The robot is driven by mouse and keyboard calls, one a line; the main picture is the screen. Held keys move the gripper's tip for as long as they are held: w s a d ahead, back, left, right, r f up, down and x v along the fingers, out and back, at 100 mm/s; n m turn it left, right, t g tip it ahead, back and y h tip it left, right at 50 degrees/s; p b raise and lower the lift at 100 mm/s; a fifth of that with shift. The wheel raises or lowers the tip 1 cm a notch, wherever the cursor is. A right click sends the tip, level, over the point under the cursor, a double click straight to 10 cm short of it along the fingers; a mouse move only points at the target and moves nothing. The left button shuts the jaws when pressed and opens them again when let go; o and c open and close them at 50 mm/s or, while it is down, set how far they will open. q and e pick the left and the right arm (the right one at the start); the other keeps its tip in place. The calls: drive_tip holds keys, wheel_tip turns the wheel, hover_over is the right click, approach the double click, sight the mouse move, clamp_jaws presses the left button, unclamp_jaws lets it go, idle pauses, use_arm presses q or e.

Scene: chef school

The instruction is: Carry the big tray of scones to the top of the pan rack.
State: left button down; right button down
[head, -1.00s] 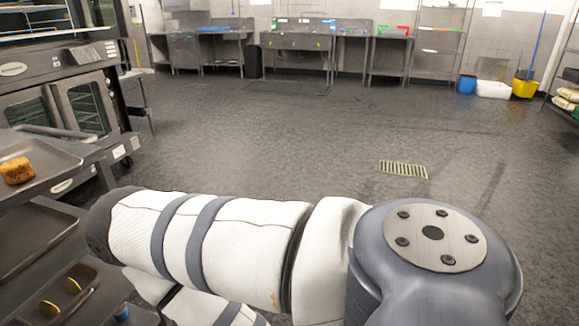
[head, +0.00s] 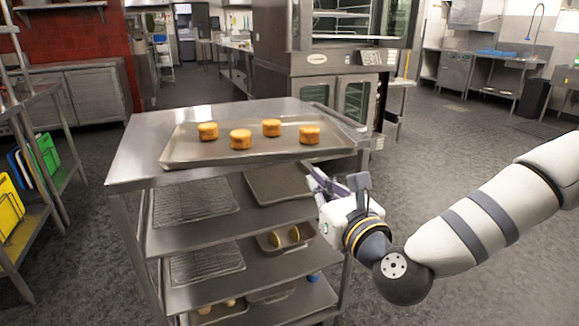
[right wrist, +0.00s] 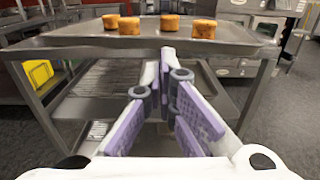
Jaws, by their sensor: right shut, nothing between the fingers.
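The big metal tray (head: 260,157) lies on the top (head: 150,150) of the steel pan rack, towards its right side. It holds several orange-brown scones (head: 240,140), all upright and apart. The tray also shows in the right wrist view (right wrist: 85,44), with its scones (right wrist: 129,26). My right gripper (head: 312,175) is just below the level of the rack top, at the rack's right side. It is shut and empty. In the right wrist view its purple-padded fingers (right wrist: 167,62) point at the rack's edge below the tray. My left gripper is not in view.
Lower shelves hold wire racks (head: 190,202) and a muffin pan (head: 285,240). A shelf unit with coloured boards (head: 45,155) stands left. Ovens (head: 345,75) stand behind the rack. Open floor (head: 450,140) lies to the right.

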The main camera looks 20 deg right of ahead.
sight(285, 153)
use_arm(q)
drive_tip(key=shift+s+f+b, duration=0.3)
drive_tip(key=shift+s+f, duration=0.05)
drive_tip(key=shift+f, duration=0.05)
use_arm(e)
drive_tip(key=w, duration=1.2)
drive_tip(key=shift+w+a+f, duration=0.1)
drive_tip(key=shift+w+a, duration=0.15)
drive_tip(key=shift+w, duration=0.05)
